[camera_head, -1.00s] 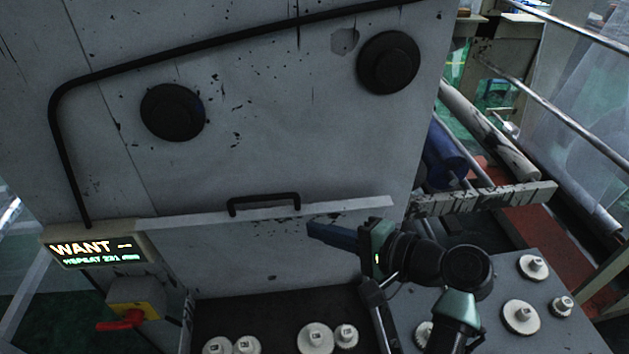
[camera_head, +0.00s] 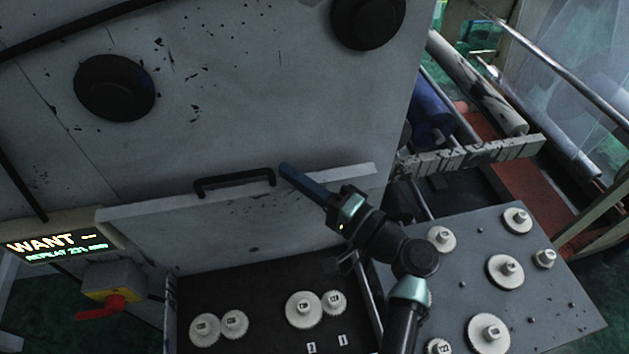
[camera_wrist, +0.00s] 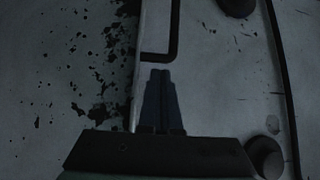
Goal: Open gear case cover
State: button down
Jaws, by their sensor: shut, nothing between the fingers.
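The gear case cover (camera_head: 225,238) is a grey, scuffed panel with a pale top ledge. It stands tilted up above the gear case, whose dark interior shows below it. A black bar handle (camera_head: 234,181) sits on the cover's top edge, and part of it shows in the wrist view (camera_wrist: 172,45). My gripper (camera_head: 284,168) is shut and empty, with its blue fingertips just right of the handle's right end. In the wrist view the closed fingers (camera_wrist: 160,73) point toward the handle. I cannot tell whether they touch it.
White gears (camera_head: 304,309) sit inside the case, and several more stand on a grey plate (camera_head: 550,285) at right. A lit display (camera_head: 55,245) and a red-handled switch (camera_head: 108,300) are at left. Rollers and a blue cylinder (camera_head: 431,108) lie at upper right.

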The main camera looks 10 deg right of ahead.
jog(key=shift+w+a, duration=0.4)
jog(key=shift+w, duration=0.05)
jog(key=s+f+n+y+b, duration=0.1)
jog(key=s+b, duration=0.5)
jog(key=shift+f+n+t+y, duration=0.15)
jog(key=shift+n+t+y, duration=0.15)
jog(key=shift+f, duration=0.1)
